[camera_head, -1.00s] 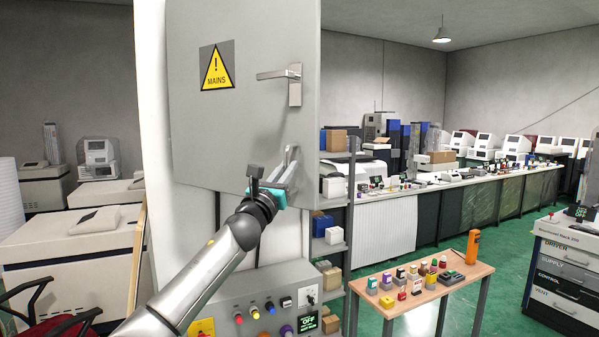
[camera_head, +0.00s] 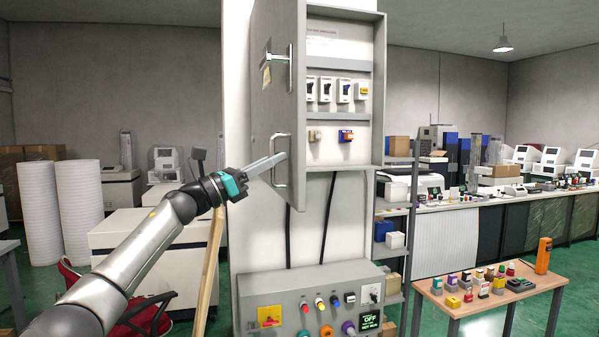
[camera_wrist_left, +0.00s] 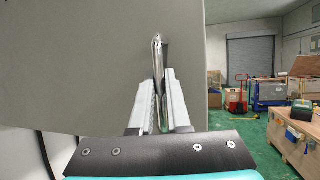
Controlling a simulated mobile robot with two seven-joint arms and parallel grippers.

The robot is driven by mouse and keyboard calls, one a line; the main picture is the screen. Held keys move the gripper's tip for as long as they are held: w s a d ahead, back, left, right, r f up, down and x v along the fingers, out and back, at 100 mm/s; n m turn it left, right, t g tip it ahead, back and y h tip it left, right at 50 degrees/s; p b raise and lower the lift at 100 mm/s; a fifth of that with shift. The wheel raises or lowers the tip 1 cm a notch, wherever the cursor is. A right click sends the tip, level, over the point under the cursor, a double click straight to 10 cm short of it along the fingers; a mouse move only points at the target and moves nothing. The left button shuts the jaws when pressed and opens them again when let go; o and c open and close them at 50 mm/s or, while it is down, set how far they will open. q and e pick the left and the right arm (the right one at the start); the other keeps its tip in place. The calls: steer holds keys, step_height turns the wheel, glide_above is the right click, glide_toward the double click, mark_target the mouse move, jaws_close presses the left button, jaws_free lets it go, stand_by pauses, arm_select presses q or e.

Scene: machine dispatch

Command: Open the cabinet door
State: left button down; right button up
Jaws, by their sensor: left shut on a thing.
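The grey cabinet (camera_head: 378,72) is mounted on the white column. Its door (camera_head: 268,100) stands wide open, swung out on the left side and seen at a steep angle. Inside show several switches and breakers (camera_head: 327,90). My left gripper (camera_head: 282,158) is shut on the door's lower metal handle (camera_head: 274,180). In the left wrist view the handle (camera_wrist_left: 157,55) stands upright between the two fingers, with the door face behind it. My right gripper is not in view.
A control panel (camera_head: 290,290) with buttons is below the cabinet. A wooden table (camera_head: 500,300) with small coloured parts stands to the right. White rolls (camera_head: 40,215) and machines stand to the left. A wooden plank (camera_head: 208,275) leans near my arm.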

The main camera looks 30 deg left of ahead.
arm_select(q)
steer(key=shift+s+a+b, duration=0.85)
steer(key=shift+s+a, duration=1)
steer(key=shift+a, duration=0.15)
steer(key=shift+r, duration=0.1)
steer(key=c, duration=0.9)
jaws_free()
steer(key=shift+b+v, duration=6.65)
steer(key=shift+v, duration=1)
